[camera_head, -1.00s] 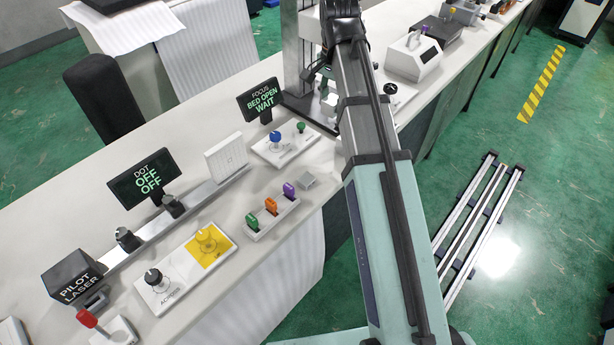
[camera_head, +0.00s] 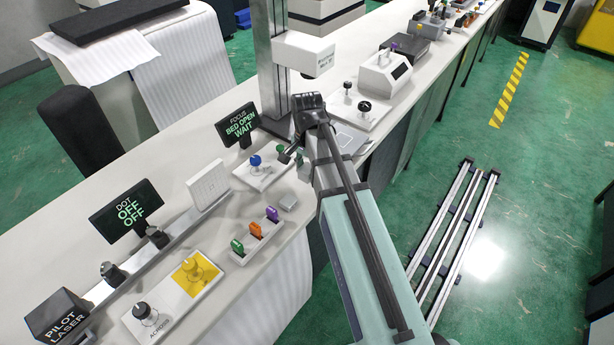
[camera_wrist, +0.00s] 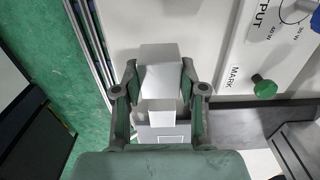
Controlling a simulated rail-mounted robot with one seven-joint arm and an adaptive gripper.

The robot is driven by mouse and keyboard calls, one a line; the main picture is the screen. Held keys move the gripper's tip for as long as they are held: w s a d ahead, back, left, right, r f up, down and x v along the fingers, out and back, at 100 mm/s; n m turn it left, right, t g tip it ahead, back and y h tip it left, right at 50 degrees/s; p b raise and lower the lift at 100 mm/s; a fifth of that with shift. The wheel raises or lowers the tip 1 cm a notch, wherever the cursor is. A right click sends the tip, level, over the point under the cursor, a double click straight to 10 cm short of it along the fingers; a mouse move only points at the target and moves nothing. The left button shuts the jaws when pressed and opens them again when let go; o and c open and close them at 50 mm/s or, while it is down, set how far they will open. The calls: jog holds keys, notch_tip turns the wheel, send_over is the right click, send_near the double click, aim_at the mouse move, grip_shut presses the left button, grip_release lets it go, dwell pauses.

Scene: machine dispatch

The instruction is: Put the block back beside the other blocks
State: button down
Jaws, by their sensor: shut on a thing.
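My gripper (camera_wrist: 159,85) is shut on a plain grey block (camera_wrist: 160,70), its fingers on either side of it. A lighter square face (camera_wrist: 162,113) shows nearer the palm; I cannot tell whether it is part of the same block. In the head view my gripper (camera_head: 297,157) is small, dark and mostly hidden by my arm, near the panel with the blue knob. I cannot make out the held block in the head view.
The panel's green knob (camera_wrist: 263,87), marked MARK, is right of my fingers in the wrist view. The blue knob (camera_head: 255,161) stands close by. The focus display (camera_head: 238,124) and metal column (camera_head: 271,60) stand behind. The bench's front edge is near, with green floor beyond.

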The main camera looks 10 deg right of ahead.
aim_at(307, 178)
jog(key=shift+f, duration=1.95)
jog(key=shift+f, duration=0.15)
jog(key=c, duration=0.7)
grip_release()
jog(key=shift+o, duration=0.2)
notch_tip(307, 178, up, 12)
jog(key=shift+r+b, duration=0.2)
jog(key=shift+b, duration=0.3)
